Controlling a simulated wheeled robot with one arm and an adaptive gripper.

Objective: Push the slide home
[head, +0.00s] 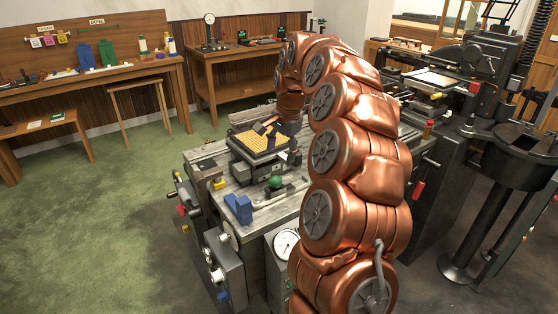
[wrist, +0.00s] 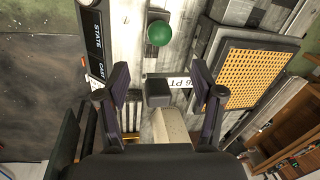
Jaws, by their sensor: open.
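My gripper (wrist: 160,68) is open in the wrist view, with one dark finger on each side. A small dark block (wrist: 158,91) shows between the fingers, above a pale block; I cannot tell whether either finger touches it. A green ball knob (wrist: 160,33) stands on a dark base beyond the fingertips; it also shows in the head view (head: 275,182). A yellow perforated grid in a dark frame (wrist: 262,78) lies to the right, on the caster bench (head: 210,157). Which part is the slide is not clear. In the head view my copper arm reaches over the bench.
A blue block (head: 239,208) and a pressure gauge (head: 286,244) are at the bench's near side. Dark machinery (head: 490,70) stands at right.

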